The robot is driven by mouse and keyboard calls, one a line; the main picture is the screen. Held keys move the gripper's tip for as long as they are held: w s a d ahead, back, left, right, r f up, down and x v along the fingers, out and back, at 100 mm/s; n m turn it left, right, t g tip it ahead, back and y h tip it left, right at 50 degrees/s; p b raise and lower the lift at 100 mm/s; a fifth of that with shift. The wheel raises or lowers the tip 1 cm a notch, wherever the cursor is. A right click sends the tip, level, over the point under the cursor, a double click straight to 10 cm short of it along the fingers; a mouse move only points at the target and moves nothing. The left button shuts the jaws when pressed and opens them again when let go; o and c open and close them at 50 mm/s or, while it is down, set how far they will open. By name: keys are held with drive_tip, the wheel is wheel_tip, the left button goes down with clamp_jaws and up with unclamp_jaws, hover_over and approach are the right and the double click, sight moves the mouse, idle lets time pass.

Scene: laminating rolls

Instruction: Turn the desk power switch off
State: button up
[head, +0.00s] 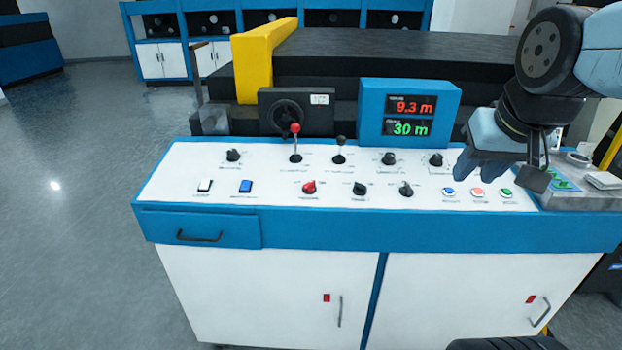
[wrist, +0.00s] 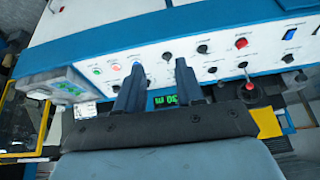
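The desk panel (head: 270,170) is white with a blue frame and carries several controls. Its labels are too small to read, so I cannot tell which one is the desk power switch. My gripper (head: 478,173) is above the panel's right part, away from these. In the wrist view my gripper's fingers (wrist: 159,64) are apart and empty.
A red-tipped lever (head: 295,130) and a black-tipped lever (head: 339,142) stand up from the panel. The blue display box (head: 368,120) rises behind them. Black knobs and three push buttons (head: 478,192) sit at the right. Space above the left rockers is clear.

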drive_tip(key=w+a+r+m+g+y, duration=0.15)
drive_tip(key=w+a, duration=0.25)
drive_tip(key=w, duration=0.4)
drive_tip(key=m+g, duration=0.3)
drive_tip(key=m, duration=0.4)
hover_over(310, 182)
drive_tip(key=s+d, duration=0.1)
wheel_tip(310, 182, down, 9)
drive_tip(key=shift+h, duration=0.25)
drive_tip(key=f, duration=0.9)
drive_tip(key=w+a+f, duration=0.1)
drive_tip(key=f, duration=0.3)
drive_tip(key=shift+f, duration=0.2)
drive_tip(key=shift+c, duration=0.4)
clamp_jaws()
